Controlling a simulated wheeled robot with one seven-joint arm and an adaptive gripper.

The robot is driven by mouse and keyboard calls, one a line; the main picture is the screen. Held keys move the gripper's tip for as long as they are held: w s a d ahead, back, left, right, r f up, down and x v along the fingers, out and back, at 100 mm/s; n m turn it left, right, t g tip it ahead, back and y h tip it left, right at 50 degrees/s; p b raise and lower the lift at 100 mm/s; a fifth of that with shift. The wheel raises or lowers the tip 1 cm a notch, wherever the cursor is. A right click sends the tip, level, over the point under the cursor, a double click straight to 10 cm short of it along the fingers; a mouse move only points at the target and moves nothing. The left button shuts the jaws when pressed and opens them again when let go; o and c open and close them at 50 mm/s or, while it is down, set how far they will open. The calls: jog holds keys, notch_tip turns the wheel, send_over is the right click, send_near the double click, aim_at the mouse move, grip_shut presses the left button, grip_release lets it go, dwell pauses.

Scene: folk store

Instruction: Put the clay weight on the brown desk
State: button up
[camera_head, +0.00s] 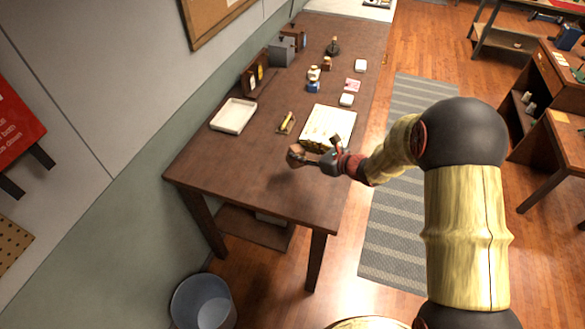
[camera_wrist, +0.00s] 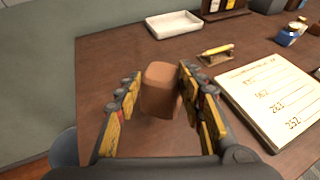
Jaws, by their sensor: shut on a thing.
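The clay weight (camera_wrist: 162,88) is a small reddish-brown block between my gripper's fingers (camera_wrist: 158,104) in the wrist view. My gripper is shut on it. In the head view the weight (camera_head: 295,156) shows at the tip of my gripper (camera_head: 308,158), over the near part of the brown desk (camera_head: 260,190). A dark shadow lies on the desktop below and left of it. I cannot tell whether the weight touches the desktop or hangs just above it. The desk also fills much of the wrist view (camera_wrist: 110,60).
A white tray (camera_head: 233,116), a small yellow item (camera_head: 287,122) and a pale written pad (camera_head: 327,124) lie farther back on the desk. Several bottles and boxes stand beyond. The near left desktop is clear. A bin (camera_head: 202,302) stands on the floor by the desk.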

aim_at(293, 161)
jog(key=a+f, duration=0.3)
jog(key=shift+s+f+b, duration=0.35)
jog(key=shift+f, duration=0.05)
jog(key=shift+a+f+b, duration=0.1)
jog(key=shift+f+b, duration=0.35)
jog(key=shift+f, duration=1.25)
jog(key=shift+f, duration=0.1)
jog(key=o, duration=1.5)
jog(key=p+v, duration=0.2)
jog(key=v, duration=1)
